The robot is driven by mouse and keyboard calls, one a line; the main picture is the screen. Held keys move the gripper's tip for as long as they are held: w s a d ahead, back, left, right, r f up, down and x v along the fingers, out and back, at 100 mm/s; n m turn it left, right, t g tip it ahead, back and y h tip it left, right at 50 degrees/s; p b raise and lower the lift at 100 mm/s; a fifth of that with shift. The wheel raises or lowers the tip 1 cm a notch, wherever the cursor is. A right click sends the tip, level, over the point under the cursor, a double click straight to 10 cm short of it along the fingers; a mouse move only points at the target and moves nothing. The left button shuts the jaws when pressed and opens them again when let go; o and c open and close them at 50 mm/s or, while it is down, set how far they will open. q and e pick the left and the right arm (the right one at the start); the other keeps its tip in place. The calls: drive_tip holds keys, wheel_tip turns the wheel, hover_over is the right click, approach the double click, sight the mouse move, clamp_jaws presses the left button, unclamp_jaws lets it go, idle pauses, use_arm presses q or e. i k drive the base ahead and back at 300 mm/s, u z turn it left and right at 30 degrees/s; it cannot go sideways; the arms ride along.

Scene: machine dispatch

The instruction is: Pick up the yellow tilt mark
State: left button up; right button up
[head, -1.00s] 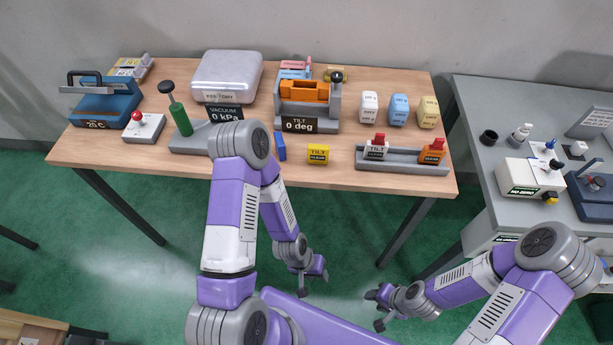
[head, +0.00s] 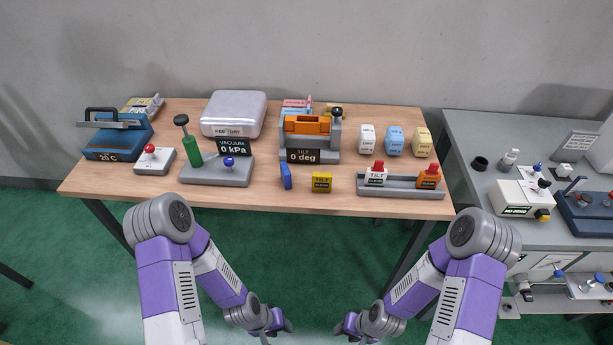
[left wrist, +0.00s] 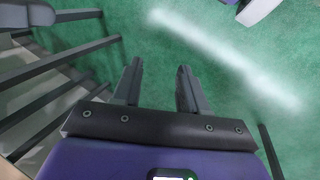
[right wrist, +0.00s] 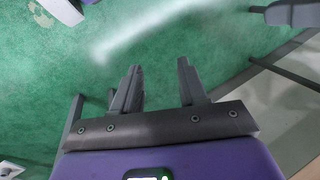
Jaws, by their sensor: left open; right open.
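The yellow tilt mark (head: 321,182) is a small yellow block with a dark label. My right gripper (head: 347,330) is also low in front of the table, open and empty in the right wrist view (right wrist: 160,85). Neither gripper touches the mark.
A grey rack (head: 400,188) with white and orange red-topped blocks stands right of the mark. The vacuum device (head: 217,168) stands left. White (head: 367,138), blue (head: 394,140) and yellow (head: 422,142) blocks stand behind the rack. A grey side table (head: 470,150) is at right.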

sight(321, 181)
drive_tip(key=i, duration=0.9)
drive_tip(key=k, duration=0.8)
drive_tip(key=i, duration=0.5)
